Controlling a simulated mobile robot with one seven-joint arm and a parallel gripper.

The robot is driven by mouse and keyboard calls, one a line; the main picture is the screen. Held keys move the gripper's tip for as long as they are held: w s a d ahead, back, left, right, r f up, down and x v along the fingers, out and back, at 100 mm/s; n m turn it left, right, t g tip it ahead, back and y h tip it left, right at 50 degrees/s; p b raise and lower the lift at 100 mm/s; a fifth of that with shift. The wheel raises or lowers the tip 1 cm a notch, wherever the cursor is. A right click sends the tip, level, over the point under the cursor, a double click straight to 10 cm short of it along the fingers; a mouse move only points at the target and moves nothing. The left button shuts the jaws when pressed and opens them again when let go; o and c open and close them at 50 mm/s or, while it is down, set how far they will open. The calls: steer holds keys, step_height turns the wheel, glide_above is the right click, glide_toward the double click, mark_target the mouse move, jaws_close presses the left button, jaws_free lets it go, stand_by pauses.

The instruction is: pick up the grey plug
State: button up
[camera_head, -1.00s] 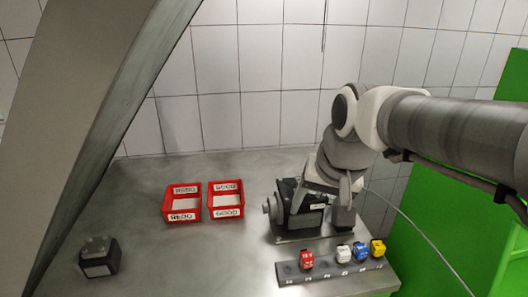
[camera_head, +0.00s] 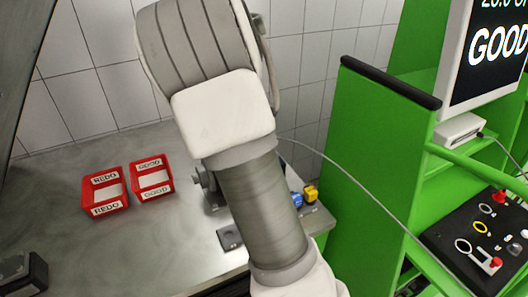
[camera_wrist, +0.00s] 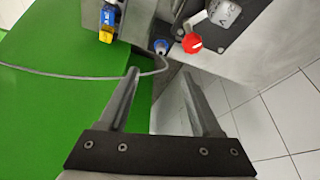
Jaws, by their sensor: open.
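My gripper (camera_wrist: 158,76) is open in the wrist view, with nothing between its two fingers. I cannot make out the grey plug for certain. A light grey cylinder with dark markings (camera_wrist: 223,12) shows at the top of the wrist view, beyond the fingertips, beside a red part (camera_wrist: 191,43). A yellow plug (camera_wrist: 106,35) and a blue plug (camera_wrist: 110,14) show at its upper left. My arm hides the rail's middle and my gripper.
Red REDO (camera_head: 105,208) and GOOD (camera_head: 153,192) trays stand on the metal table (camera_head: 165,245). A green cabinet (camera_head: 350,150) stands at right with a black control panel (camera_head: 510,250) and a screen (camera_head: 500,45) reading GOOD. A grey cable (camera_wrist: 65,74) crosses the wrist view.

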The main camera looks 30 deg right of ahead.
steer(key=shift+h, duration=0.3)
steer(key=x, duration=0.4)
steer(key=p+x, duration=0.1)
steer(key=x, duration=0.8)
steer(key=shift+w+d+r, duration=0.2)
steer(key=shift+w+d, duration=0.1)
steer(key=shift+w, duration=0.05)
steer(key=shift+p+x, duration=0.8)
steer(key=shift+x, duration=1.85)
steer(key=shift+d, duration=0.15)
jaws_close()
